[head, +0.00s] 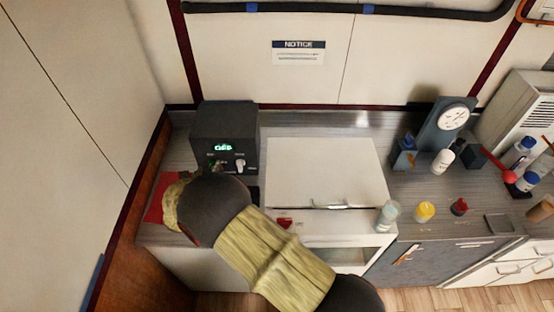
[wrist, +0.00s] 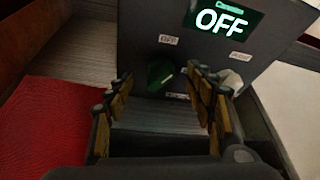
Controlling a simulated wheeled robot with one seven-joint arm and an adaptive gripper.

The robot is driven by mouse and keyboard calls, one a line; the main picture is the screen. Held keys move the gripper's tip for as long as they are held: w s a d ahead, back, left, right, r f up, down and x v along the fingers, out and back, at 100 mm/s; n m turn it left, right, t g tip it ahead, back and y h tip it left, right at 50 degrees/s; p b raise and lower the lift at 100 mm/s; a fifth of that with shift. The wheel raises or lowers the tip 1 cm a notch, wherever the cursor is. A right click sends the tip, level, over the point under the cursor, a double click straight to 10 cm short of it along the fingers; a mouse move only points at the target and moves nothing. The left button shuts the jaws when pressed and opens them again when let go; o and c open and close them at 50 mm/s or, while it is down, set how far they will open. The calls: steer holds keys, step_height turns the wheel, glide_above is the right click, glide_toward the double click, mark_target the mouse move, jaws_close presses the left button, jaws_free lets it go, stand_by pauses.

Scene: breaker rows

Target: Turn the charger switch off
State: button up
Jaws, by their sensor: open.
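The charger is a dark box (head: 225,137) on the left of the counter, with a lit green display. In the wrist view its display (wrist: 222,20) reads OFF. Below the display, a dark green knob (wrist: 160,73) sits under a small OFF label (wrist: 168,40). A pale knob (wrist: 230,80) is to its right, partly hidden by the right finger. My gripper (wrist: 160,85) is open and empty. Its fingertips are in front of the charger's face, one on each side of the green knob in the picture. I cannot tell whether they touch it. In the head view my arm hides the gripper.
A red mat (wrist: 55,125) lies left of the gripper. A white lid or panel (head: 325,172) fills the counter right of the charger. Several bottles, a dial gauge (head: 453,117) and a grey vented unit (head: 520,110) stand farther right. A wall is close on the left.

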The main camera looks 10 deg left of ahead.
steer(key=s+d+r+m+y, duration=0.1)
steer(key=s+d+r+m, duration=0.1)
steer(key=s+r, duration=0.35)
steer(key=w+d+r+m+g+h+b, duration=0.1)
steer(key=d+m, duration=0.3)
steer(key=d, duration=0.4)
steer(key=w+d+r+m+g+h+b, duration=0.1)
steer(key=d+r+m+h+b, duration=0.1)
steer(key=d, duration=0.6)
steer(key=w+d+r+m+g+h+b, duration=0.1)
steer(key=d+r+m+h, duration=0.1)
steer(key=d+r+m, duration=0.2)
steer(key=d+m, duration=0.2)
steer(key=d, duration=0.2)
steer(key=shift+w+r+h+b, duration=0.3)
steer(key=shift+h, duration=0.1)
steer(key=c, duration=0.3)
